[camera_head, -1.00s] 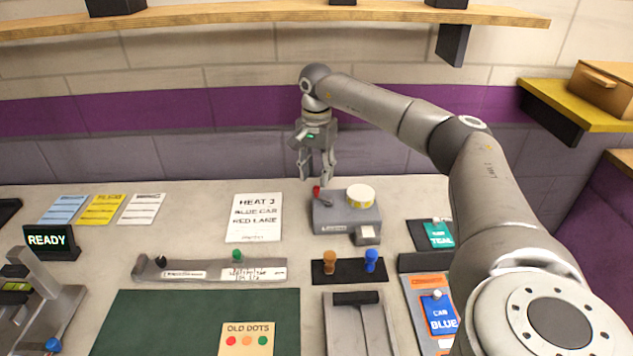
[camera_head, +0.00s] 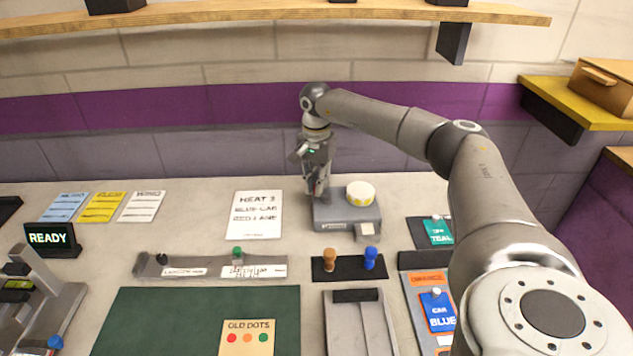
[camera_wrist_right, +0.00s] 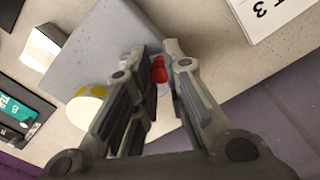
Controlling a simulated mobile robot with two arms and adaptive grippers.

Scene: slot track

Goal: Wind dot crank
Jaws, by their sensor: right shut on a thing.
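The dot machine (camera_head: 346,214) is a grey box at the back middle of the counter with a white and yellow dot roll (camera_head: 360,193) on top. Its crank has a red knob (camera_wrist_right: 159,70), which shows in the right wrist view between the fingers. My right gripper (camera_head: 317,190) is at the box's back left corner, pointing down, and it is shut on the red crank knob. In the head view the gripper hides the knob. The box also shows in the right wrist view (camera_wrist_right: 110,45). My left gripper is not in view.
A "HEAT 3, blue car, red lane" card (camera_head: 254,215) lies left of the box. A black holder (camera_head: 348,269) with a brown and a blue peg stands in front. A READY display (camera_head: 50,238) is at left. A shelf (camera_head: 250,12) runs above.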

